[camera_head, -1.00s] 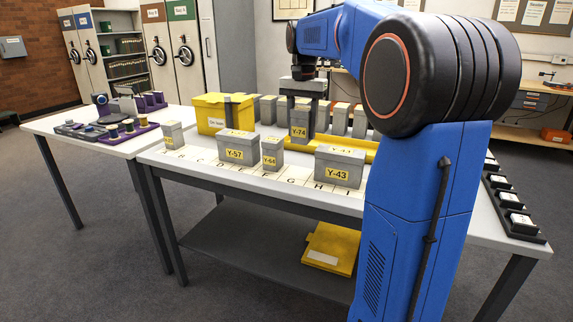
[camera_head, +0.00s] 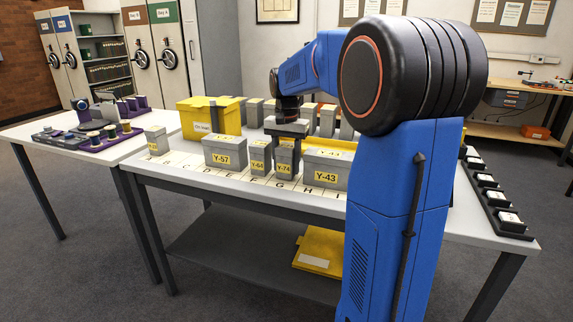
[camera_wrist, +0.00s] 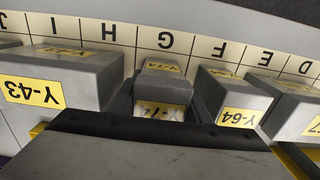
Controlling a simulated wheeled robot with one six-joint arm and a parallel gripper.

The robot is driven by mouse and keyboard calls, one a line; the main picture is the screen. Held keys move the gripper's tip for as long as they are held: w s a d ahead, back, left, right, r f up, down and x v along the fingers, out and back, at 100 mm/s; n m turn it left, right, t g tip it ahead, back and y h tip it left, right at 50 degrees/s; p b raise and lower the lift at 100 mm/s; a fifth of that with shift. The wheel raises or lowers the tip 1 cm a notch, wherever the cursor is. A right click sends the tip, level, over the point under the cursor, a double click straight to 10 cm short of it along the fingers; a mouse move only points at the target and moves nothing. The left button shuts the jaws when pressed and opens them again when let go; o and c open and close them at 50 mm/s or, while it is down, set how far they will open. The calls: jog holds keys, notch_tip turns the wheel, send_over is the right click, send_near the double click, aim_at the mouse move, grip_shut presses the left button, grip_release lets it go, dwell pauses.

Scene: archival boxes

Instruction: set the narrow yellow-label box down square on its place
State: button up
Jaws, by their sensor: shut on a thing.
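The narrow grey box with yellow label Y-74 (camera_head: 284,168) is upright in my gripper (camera_head: 287,143), between boxes Y-64 (camera_head: 260,157) and Y-43 (camera_head: 326,172). In the wrist view the box (camera_wrist: 162,82) sits between the two dark fingers, behind the letter G on the pale lettered strip (camera_wrist: 178,41). Y-43 (camera_wrist: 62,85) is on its left there and Y-64 (camera_wrist: 232,98) on its right, with narrow gaps. The box looks roughly square to the strip. Its base is hidden in the wrist view, so I cannot tell whether it touches the table.
Box Y-57 (camera_head: 224,154) stands left of Y-64. A yellow crate (camera_head: 210,117) and a row of grey boxes (camera_head: 328,120) stand behind. A yellow folder-like item (camera_head: 319,251) lies on the lower shelf. A black strip of small blocks (camera_head: 497,197) lies at the right edge.

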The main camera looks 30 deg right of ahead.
jog(key=shift+f, duration=0.15)
jog(key=o, duration=1.2)
notch_tip(320, 180, up, 12)
jog(key=shift+r, duration=0.1)
jog(key=s+a+f+n+t, duration=0.1)
jog(key=s+a+f+n, duration=0.2)
jog(key=s, duration=0.7)
jog(key=s+a+f+n+t, duration=0.2)
jog(key=s+a+f+n, duration=0.2)
jog(key=s+a+f, duration=0.3)
jog(key=s+a+f+n+t, duration=0.1)
jog(key=s+a+f+n, duration=0.2)
jog(key=s, duration=1)
notch_tip(320, 180, down, 6)
jog(key=a, duration=0.2)
jog(key=shift+a+t, duration=0.4)
jog(key=shift+s+r, duration=0.1)
jog(key=shift+r, duration=0.05)
